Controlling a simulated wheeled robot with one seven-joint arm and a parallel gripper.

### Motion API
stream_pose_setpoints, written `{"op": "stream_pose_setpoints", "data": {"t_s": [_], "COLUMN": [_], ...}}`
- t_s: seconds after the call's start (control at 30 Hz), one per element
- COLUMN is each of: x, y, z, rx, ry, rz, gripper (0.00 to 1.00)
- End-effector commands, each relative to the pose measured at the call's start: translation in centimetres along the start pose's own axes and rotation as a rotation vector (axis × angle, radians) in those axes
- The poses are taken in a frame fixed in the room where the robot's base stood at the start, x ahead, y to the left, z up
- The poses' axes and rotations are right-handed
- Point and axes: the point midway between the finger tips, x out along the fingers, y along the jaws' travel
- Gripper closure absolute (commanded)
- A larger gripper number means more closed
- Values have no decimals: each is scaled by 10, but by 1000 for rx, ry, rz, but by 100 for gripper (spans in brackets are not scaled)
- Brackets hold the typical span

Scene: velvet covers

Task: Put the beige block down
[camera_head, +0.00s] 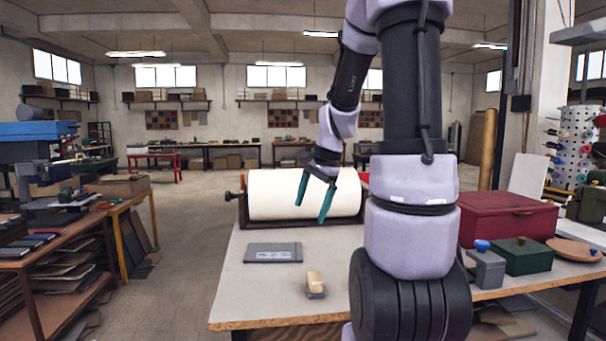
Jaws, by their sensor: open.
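The beige block (314,281) stands on the workbench (245,293) near its front edge, with a grey part at its base. My gripper (311,212) has two teal fingers spread apart, with nothing between them. It hangs above and behind the block in the picture, in front of a white roll. The block and the fingers are apart.
A grey flat plate (273,252) lies left of the block. The white roll (290,194) lies along the back of the bench. A red box (507,218), a green box (521,256) and a grey blue-knobbed container (485,266) stand at right. Bare bench surrounds the block.

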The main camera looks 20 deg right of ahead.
Motion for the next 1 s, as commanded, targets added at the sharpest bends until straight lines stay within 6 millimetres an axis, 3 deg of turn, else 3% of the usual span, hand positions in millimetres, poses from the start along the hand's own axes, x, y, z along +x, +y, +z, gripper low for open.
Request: {"op": "stream_pose_setpoints", "data": {"t_s": [0.03, 0.2, 0.4, 0.6, 1.0], "x": [-20, -73, -118, -137, -140], "y": [0, 15, 46, 70, 74], "z": [20, 76, 127, 150, 154], "rx": [-95, -406, -725, -900, -932], "ry": [31, 119, 213, 265, 275], "rz": [-28, -107, -205, -263, -272], "gripper": [0, 0, 0, 0, 0]}}
